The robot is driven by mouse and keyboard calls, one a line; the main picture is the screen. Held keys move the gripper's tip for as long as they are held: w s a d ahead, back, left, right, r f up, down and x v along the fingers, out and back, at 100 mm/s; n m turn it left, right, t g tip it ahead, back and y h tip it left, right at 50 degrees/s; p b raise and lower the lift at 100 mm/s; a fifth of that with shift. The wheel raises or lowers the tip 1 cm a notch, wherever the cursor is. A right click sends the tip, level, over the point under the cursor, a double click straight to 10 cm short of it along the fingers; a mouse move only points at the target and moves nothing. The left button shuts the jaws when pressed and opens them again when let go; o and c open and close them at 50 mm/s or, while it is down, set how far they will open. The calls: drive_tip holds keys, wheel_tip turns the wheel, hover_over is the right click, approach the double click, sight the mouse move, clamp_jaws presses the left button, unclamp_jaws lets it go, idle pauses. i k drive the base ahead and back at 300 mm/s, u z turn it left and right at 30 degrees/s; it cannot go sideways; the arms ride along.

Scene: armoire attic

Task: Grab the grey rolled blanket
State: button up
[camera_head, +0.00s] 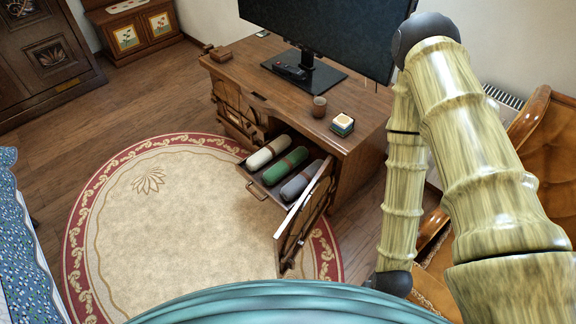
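The grey rolled blanket (301,182) lies in an open drawer (256,187) of the wooden desk, in the head camera view. It is the rightmost of three rolls, next to a green roll (284,167) and a cream roll (267,153). A brown band runs across the rolls. An open cabinet door (304,215) stands at the drawer's right side, close to the grey roll. My arm is folded at the right, well apart from the drawer. My gripper does not show.
On the wooden desk (345,143) stand a monitor (330,30), a cup (319,106) and a small stack (342,124). A brown leather chair (551,150) is at the right. The round rug (150,240) left of the drawer is clear.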

sight(298, 184)
drive_tip(key=u, duration=1.7)
drive_tip(key=i, duration=2.85)
drive_tip(key=z, duration=3.25)
